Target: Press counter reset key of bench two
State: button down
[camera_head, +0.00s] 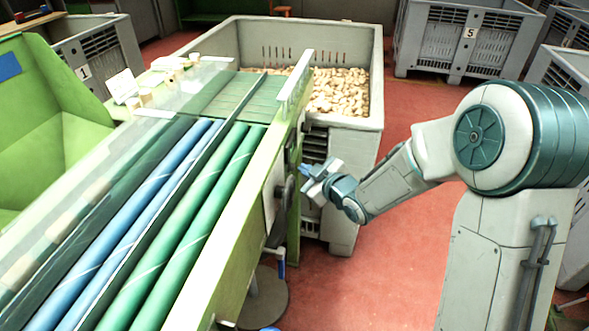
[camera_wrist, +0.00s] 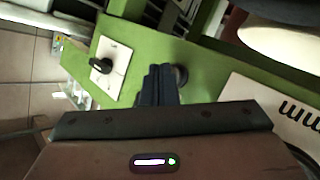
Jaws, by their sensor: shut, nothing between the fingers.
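A green roller bench (camera_head: 227,229) with blue and green rollers runs through the left half of the head view; I can read no bench number on it. My gripper (camera_head: 306,172) is shut and empty, beside the bench's right side. In the wrist view the closed fingers (camera_wrist: 159,70) point at the green side panel (camera_wrist: 135,38). A dark round part (camera_wrist: 181,75) sits just right of the fingertips, partly hidden by them; I cannot tell if they touch. A white plate with a black knob (camera_wrist: 101,65) is to their left. I cannot make out the counter reset key.
A grey crate of cork stoppers (camera_head: 357,130) stands at the bench's far end. A crate marked 5 (camera_head: 432,38) is behind. A white plate with large black lettering (camera_wrist: 272,110) is right in the wrist view. Red floor (camera_head: 385,262) is open right of the bench.

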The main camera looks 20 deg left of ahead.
jog(key=shift+a+b, duration=0.3)
jog(key=shift+a, duration=0.15)
dwell(0.6)
dwell(0.4)
jog(key=shift+d, duration=0.85)
jog(key=shift+w+d+p, duration=0.2)
jog(key=shift+d+p, duration=0.3)
jog(key=shift+d, duration=2)
